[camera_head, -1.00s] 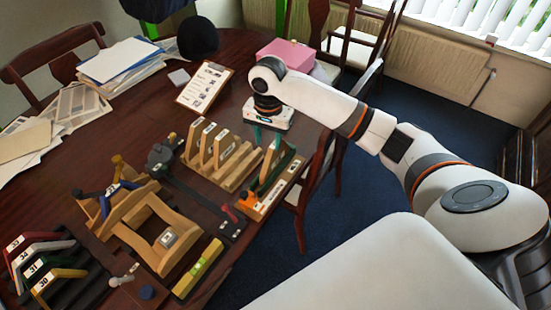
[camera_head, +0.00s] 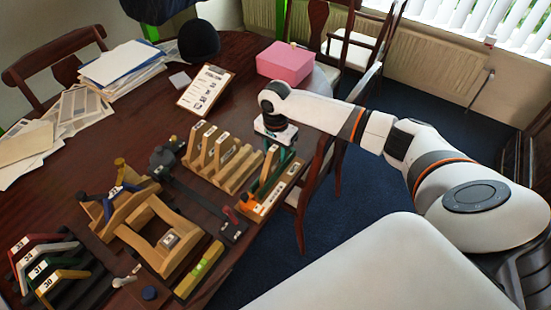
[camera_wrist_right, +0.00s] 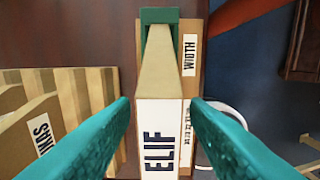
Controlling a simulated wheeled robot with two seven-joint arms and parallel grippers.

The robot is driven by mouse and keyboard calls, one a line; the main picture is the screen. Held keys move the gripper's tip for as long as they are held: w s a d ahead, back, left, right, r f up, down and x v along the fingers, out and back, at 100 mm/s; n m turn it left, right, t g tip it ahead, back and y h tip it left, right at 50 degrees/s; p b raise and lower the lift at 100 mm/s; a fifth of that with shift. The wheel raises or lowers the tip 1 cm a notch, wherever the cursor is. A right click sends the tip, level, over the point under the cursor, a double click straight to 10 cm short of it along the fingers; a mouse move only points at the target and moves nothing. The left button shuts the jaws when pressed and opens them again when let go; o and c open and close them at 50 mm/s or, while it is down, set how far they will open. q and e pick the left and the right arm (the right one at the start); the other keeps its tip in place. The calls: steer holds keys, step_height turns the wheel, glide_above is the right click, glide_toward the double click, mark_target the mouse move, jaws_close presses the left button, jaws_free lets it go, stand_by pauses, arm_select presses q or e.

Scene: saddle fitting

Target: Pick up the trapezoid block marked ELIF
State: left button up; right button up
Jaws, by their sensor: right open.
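The trapezoid block marked ELIF (camera_wrist_right: 158,115) stands in the middle of the right wrist view, its black letters on a white label. It sits in a wooden holder whose edge is marked WIDTH (camera_wrist_right: 188,52). My right gripper (camera_wrist_right: 160,125) is open, with one teal finger on each side of the block; I cannot tell whether either finger touches it. In the head view the right gripper (camera_head: 275,157) is down at the holder (camera_head: 283,190) near the table's right edge and partly hides the block. My left gripper is not in view.
A slotted wooden rack (camera_head: 232,178) with several upright blocks stands close to the left of the holder. A pink box (camera_head: 286,62), a clipboard (camera_head: 205,90) and a wooden saddle stand (camera_head: 150,225) are also around. A chair (camera_head: 318,180) is beside the table's right edge.

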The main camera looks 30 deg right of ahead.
steer(key=shift+f, duration=0.85)
jaws_close()
